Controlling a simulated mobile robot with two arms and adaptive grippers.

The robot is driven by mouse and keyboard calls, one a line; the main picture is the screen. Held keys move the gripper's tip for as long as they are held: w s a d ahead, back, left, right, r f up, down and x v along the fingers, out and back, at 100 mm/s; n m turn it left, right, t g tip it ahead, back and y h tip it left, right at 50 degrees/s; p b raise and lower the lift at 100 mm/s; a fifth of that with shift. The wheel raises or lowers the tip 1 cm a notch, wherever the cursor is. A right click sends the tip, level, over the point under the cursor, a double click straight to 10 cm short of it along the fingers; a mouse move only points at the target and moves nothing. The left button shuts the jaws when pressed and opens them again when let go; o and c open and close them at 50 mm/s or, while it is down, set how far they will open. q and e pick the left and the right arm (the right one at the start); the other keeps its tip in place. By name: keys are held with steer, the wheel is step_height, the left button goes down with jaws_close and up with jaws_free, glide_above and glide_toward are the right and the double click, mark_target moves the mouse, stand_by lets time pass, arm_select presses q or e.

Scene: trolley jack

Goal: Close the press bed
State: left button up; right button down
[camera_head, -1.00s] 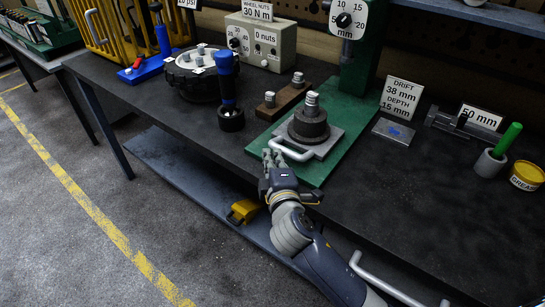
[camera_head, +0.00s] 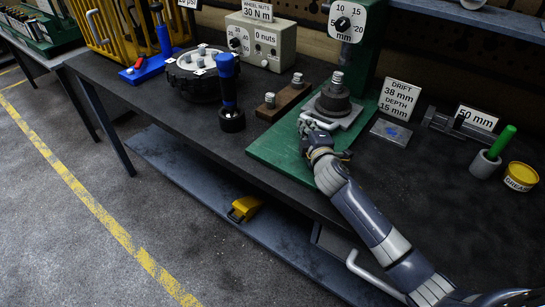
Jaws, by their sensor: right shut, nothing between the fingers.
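The press bed is a grey sliding plate (camera_head: 350,117) with a pale bar handle (camera_head: 318,121) at its front. It sits far back on the green press base (camera_head: 275,149), close to the green press column (camera_head: 364,62). A dark round hub (camera_head: 332,103) with a light metal pin on top stands on the plate. My right gripper (camera_head: 305,127) is shut, with its fingertips at the handle; whether they touch it is hard to tell. The gripper and wrist hide part of the base. My left gripper is not in view.
A wooden block with pins (camera_head: 284,102) and a blue-black tool (camera_head: 229,100) stand left of the base. A metal block (camera_head: 391,132), a cup with a green handle (camera_head: 485,163) and a grease tin (camera_head: 519,177) are at the right. The front bench strip is clear.

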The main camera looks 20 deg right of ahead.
mark_target(314, 119)
steer(key=w+d, duration=0.2)
steer(key=d, duration=0.1)
steer(key=shift+w, duration=0.15)
steer(key=shift+d, duration=0.15)
steer(key=shift+r, duration=0.15)
